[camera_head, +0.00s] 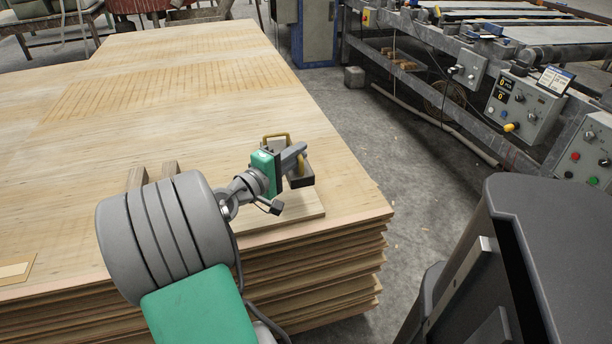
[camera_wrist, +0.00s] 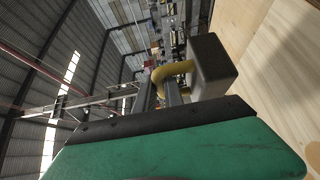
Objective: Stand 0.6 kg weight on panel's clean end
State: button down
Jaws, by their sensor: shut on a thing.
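My gripper (camera_head: 290,160) is over the near right corner of the veneer stack, shut on the yellow handle of a dark block-shaped weight (camera_head: 303,181). In the wrist view the dark weight (camera_wrist: 212,64) and its yellow handle (camera_wrist: 174,70) show beyond the gripper's fingers (camera_wrist: 172,92). A pale wooden panel (camera_head: 290,217) lies on the stack beneath the weight, partly hidden by my arm. I cannot tell whether the weight touches the panel. Its mass marking is not readable, and I cannot tell the panel's clean end from its other end.
The veneer stack (camera_head: 200,75) fills the left, its right edge dropping to concrete floor (camera_head: 400,165). Two wooden strips (camera_head: 137,178) stick up behind my arm. A small pale piece (camera_head: 14,270) lies at the left edge. A machine with control boxes (camera_head: 523,107) stands at the right.

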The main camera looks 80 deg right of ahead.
jog(key=d+f+b, duration=0.1)
jog(key=f, duration=0.1)
jog(key=d+f+b, duration=0.1)
jog(key=d+f, duration=0.1)
jog(key=shift+w, duration=0.15)
jog(key=f+b, duration=0.4)
jog(key=shift+w+d, duration=0.1)
jog(key=shift+d, duration=0.25)
jog(key=shift+r, duration=0.3)
jog(key=shift+f, duration=0.25)
jog(key=c, duration=1.5)
grip_release()
jog(key=shift+o, duration=0.2)
